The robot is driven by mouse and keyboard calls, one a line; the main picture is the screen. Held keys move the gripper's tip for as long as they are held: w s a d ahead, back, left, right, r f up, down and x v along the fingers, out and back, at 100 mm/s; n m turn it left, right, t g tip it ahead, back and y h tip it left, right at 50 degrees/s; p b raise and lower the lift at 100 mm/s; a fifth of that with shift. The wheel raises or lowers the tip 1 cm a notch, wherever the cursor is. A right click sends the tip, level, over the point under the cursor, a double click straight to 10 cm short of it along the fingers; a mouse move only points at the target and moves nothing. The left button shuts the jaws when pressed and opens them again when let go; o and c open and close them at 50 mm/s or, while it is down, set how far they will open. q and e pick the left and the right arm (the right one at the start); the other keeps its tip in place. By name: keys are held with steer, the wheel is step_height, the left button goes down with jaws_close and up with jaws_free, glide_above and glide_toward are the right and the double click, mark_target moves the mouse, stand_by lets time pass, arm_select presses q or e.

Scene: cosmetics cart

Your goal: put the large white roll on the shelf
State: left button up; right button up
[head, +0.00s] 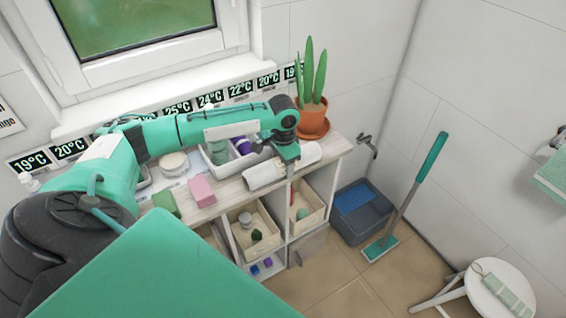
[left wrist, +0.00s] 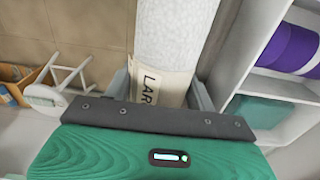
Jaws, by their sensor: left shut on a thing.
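The large white roll (head: 264,174) lies on the top of the wooden shelf unit (head: 232,190), near its front right part. In the left wrist view the roll (left wrist: 172,40) runs away from me, with a beige label reading "LAR" on it. My left gripper (head: 288,160) reaches over the unit from the left and is shut on the roll, with one finger on each side of it. In the left wrist view the fingers of my left gripper (left wrist: 160,88) flank the label. My right gripper is not in view.
A potted plant (head: 313,115) stands behind the roll. A white organizer with purple rolls (left wrist: 285,48) is close beside it. A pink box (head: 202,191) stands left. Bins (head: 253,228) fill the cubbies below. A blue-grey bucket (head: 362,212), mop (head: 405,200) and white stool (head: 500,290) are right.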

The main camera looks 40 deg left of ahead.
arm_select(q)
steer(key=shift+f, duration=0.1)
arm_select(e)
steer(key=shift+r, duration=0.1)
arm_select(q)
steer(key=o, duration=1)
steer(key=shift+o, duration=1)
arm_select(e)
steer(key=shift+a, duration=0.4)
arm_select(q)
step_height(320, 180, up, 12)
steer(key=shift+r+b, duration=0.1)
steer(key=shift+b, duration=0.9)
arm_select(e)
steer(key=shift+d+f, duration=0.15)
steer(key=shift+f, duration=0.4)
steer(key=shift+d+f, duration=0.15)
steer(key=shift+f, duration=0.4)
